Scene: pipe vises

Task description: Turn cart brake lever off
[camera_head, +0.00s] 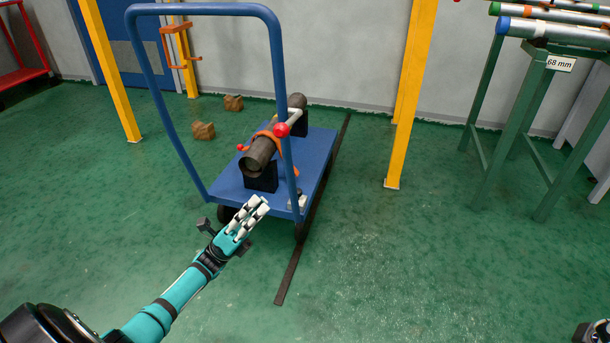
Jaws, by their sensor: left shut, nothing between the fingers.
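The blue cart (318,160) stands in the middle of the view, with a tall tubular handle (277,62) at its near end. A small grey-white part (298,201), possibly the brake lever, sits at the near right corner of its deck; its setting cannot be made out. My left gripper (259,205) is shut and empty, in front of the cart's near edge and just left of that part. Whether it touches the cart cannot be told. A dark piece of my right arm or gripper (592,332) shows at the bottom right corner, mostly cut off.
A dark pipe (262,152) lies on black supports on the cart, with an orange strap and red-knobbed levers (281,130). Yellow posts (412,90) stand on both sides. A green rack (521,110) holds pipes at right.

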